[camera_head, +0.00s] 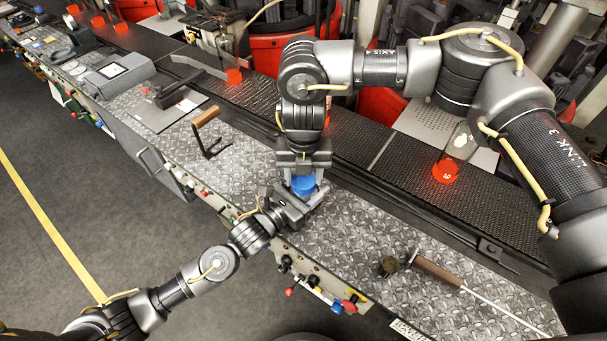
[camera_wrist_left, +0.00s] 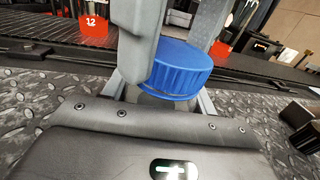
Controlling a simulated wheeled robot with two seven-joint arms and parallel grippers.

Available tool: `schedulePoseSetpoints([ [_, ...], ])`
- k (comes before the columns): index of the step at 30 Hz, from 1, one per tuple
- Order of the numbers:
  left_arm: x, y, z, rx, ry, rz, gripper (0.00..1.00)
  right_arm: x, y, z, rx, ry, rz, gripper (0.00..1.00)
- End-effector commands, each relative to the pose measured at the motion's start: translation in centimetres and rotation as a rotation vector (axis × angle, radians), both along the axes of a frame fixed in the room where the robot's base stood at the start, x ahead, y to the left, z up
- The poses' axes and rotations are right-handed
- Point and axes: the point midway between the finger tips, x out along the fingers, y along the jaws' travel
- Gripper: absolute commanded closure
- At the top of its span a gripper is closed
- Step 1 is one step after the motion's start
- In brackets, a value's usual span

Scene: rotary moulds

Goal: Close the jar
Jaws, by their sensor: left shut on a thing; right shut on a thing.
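The blue ribbed lid (camera_head: 303,186) is at the near edge of the metal bench; it also shows in the left wrist view (camera_wrist_left: 182,70). My right gripper (camera_head: 304,176) comes down from above, shut on the lid with its fingers on either side. My left gripper (camera_head: 292,208) reaches in from the lower left, shut on the jar below the lid. Only a pale strip of the jar (camera_wrist_left: 152,100) shows under the lid in the left wrist view; the grippers hide the rest. The lid is at the jar's mouth and looks slightly tilted there. I cannot tell whether it is seated.
A clear cylinder with a red base (camera_head: 446,171) stands on the dark conveyor (camera_head: 370,185) behind, with another red-based one (camera_head: 234,76) farther left. A wooden-handled rod (camera_head: 440,272) lies at the right of the bench. A wooden-handled crank (camera_head: 206,118) stands at the left.

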Motion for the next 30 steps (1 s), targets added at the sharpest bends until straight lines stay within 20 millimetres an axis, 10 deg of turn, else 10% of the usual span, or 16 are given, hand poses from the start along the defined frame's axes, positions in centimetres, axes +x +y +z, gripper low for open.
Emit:
schedulePoseSetpoints([
  [12, 0.06, 0.13, -0.09, 0.001, 0.002, 0.003, 1.00, -0.02, -0.21, -0.09, -0.007, -0.003, -0.905, 0.77],
  [16, 0.08, 0.15, -0.09, 0.001, 0.002, 0.004, 1.00, -0.04, -0.21, -0.09, -0.007, -0.003, -0.895, 0.77],
  [17, 0.08, 0.16, -0.09, 0.001, 0.002, 0.004, 1.00, -0.04, -0.20, -0.09, -0.008, -0.003, -0.895, 0.47],
  [21, 0.07, 0.14, -0.10, 0.001, 0.002, 0.004, 1.00, -0.06, -0.16, -0.09, -0.007, -0.002, -0.893, 0.29],
  [30, 0.03, 0.07, -0.08, 0.001, 0.002, 0.002, 1.00, -0.05, -0.07, 0.12, -0.004, -0.002, -0.891, 0.28],
])
